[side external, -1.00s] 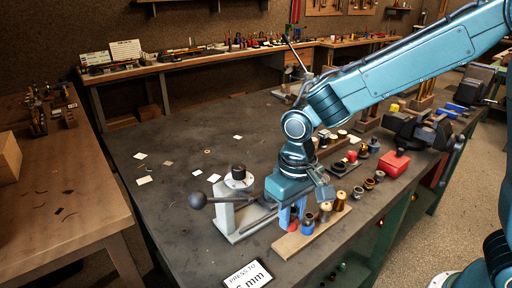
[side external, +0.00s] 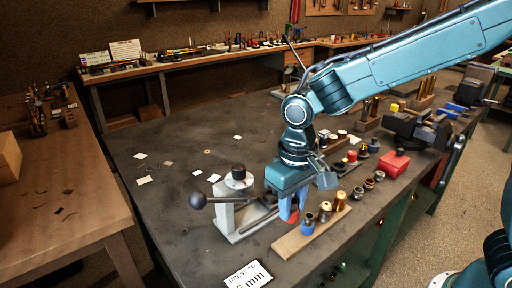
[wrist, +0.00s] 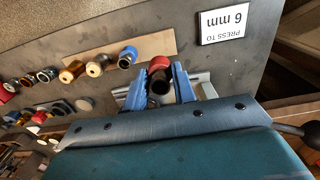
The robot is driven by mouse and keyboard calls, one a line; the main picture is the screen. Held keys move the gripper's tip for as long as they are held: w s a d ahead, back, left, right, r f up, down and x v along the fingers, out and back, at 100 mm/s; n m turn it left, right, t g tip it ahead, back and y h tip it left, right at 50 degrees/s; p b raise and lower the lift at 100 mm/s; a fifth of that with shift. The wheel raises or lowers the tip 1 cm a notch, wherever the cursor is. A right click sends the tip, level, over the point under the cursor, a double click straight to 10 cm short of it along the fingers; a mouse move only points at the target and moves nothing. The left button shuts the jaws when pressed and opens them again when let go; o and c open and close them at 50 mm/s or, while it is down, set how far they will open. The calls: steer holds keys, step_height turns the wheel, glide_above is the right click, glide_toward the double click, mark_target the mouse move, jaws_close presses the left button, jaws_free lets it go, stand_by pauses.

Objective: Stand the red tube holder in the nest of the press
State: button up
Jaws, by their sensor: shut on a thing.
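My gripper (side external: 290,208) is shut on the red tube holder (side external: 293,216), which hangs below the fingers beside the wooden strip. In the wrist view the holder (wrist: 159,63) shows as a red ring with a dark bore between the two blue fingers (wrist: 160,88). The press (side external: 226,212) stands just left of my gripper in the side view, a grey frame with a dark cap on top and a lever ending in a black ball (side external: 198,201). Its nest is hard to make out. In the wrist view my gripper covers most of the press.
The wooden strip (side external: 289,247) bears a blue holder (side external: 307,223) and brass pieces (side external: 340,201) close to my gripper's right. A card reading "PRESS TO 6 mm" (side external: 248,276) lies in front. A red box (side external: 394,165) stands farther right. The bench left of the press is mostly clear.

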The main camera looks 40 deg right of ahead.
steer(key=w+d+r, duration=0.1)
steer(key=w+d, duration=0.5)
steer(key=w, duration=0.6)
steer(key=shift+w, duration=0.25)
steer(key=shift+f, duration=0.1)
steer(key=shift+f, duration=2.2)
steer(key=shift+f, duration=1.2)
steer(key=o, duration=1.4)
step_height(320, 180, up, 7)
stand_by(0.9)
